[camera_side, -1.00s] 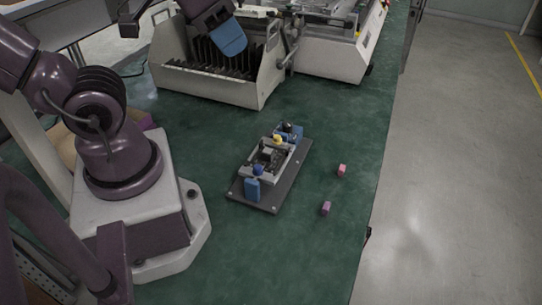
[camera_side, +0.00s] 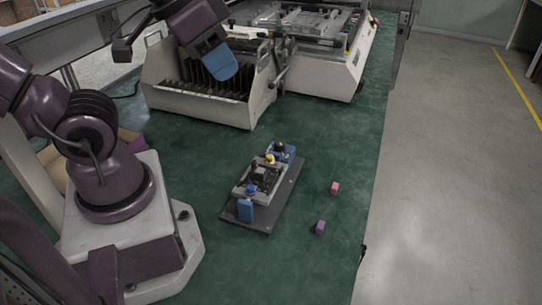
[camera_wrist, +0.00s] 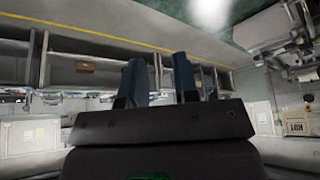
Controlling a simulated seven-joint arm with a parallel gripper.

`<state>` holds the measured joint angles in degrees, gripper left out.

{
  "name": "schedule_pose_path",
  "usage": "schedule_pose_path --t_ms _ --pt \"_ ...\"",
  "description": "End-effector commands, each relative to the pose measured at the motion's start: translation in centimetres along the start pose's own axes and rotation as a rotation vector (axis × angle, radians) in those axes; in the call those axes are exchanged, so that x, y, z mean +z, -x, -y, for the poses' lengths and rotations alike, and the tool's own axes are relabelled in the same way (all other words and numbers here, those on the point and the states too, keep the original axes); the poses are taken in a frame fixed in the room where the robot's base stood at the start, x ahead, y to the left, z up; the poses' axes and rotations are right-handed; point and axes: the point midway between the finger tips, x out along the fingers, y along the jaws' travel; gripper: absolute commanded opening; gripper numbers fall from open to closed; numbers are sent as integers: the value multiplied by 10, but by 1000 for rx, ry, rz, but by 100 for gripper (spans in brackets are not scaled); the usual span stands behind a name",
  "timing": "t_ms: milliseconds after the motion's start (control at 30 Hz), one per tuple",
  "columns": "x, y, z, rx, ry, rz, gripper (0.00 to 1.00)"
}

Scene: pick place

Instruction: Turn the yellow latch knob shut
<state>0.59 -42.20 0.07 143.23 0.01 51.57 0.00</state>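The yellow latch knob (camera_side: 270,159) sits on a small fixture (camera_side: 263,174) on the green table in the side view. Its turn angle is too small to tell. A blue knob (camera_side: 251,189) and a dark knob (camera_side: 279,146) are on the same fixture. My gripper (camera_side: 222,63) is raised up and left of the fixture, well apart from the knob, in front of the slotted rack. In the wrist view my gripper (camera_wrist: 160,80) has two fingers spread with nothing between them. The wrist view does not show the fixture.
A dark base plate (camera_side: 248,222) carries the fixture. The slotted rack (camera_side: 210,109) and a grey machine (camera_side: 332,83) stand behind.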

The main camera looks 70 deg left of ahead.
Motion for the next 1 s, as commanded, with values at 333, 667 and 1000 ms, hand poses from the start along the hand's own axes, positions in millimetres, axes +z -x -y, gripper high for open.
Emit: schedule_pose_path --t_ms 333,667,1000 --pt "15 -89 13 153 683 362 28" --pt "24 -167 90 -118 2339 314 28" --pt "15 -170 108 -124 2838 192 28"
